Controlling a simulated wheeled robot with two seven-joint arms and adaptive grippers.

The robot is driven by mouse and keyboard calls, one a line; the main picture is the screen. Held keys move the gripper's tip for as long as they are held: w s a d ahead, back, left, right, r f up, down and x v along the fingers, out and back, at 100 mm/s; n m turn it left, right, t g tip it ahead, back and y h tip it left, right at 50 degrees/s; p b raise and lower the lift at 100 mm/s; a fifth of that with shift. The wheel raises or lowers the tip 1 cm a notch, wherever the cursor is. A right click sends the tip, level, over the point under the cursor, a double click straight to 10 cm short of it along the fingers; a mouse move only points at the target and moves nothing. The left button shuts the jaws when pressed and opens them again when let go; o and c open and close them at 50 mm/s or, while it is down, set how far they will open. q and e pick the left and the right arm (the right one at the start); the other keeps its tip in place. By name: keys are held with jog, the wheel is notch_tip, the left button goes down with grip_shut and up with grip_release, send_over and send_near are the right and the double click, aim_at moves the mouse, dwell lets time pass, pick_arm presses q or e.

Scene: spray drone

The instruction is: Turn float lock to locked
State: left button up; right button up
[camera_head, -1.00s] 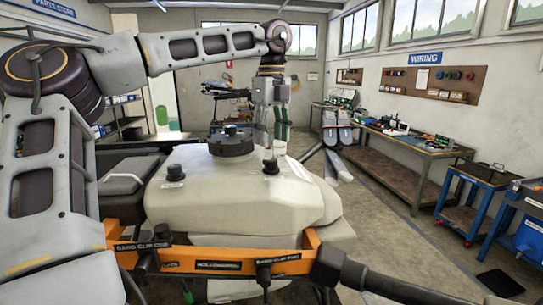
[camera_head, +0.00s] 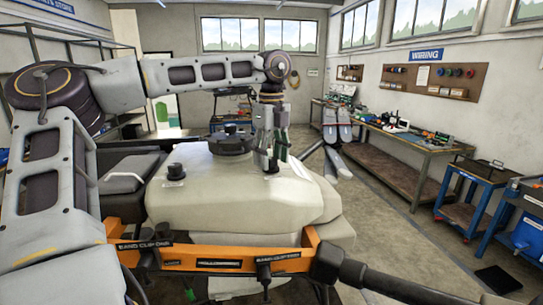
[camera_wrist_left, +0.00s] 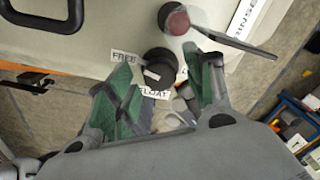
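The float lock is a round black knob (camera_wrist_left: 158,68) on the pale tank, with a FREE label (camera_wrist_left: 125,58) on one side and a FLOAT label (camera_wrist_left: 155,93) below it in the left wrist view. A black knob (camera_head: 271,166) also shows beneath my gripper in the head view. My left gripper (camera_wrist_left: 165,90) is open, with green-padded fingers spread apart, and the knob shows between and just beyond the fingertips. I cannot tell whether a finger touches it. In the head view my left gripper (camera_head: 274,158) points down over the tank. My right gripper is out of view.
A red-topped knob (camera_wrist_left: 177,20) beside a RINSE label (camera_wrist_left: 246,16) is close to the float lock. A large black lid (camera_head: 232,141) tops the pale tank (camera_head: 240,200). An orange bar (camera_head: 215,256) crosses the front. Workbenches (camera_head: 410,150) line the right wall.

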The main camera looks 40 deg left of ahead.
pick_arm(q)
jog(key=c, duration=1)
jog(key=shift+o, duration=0.2)
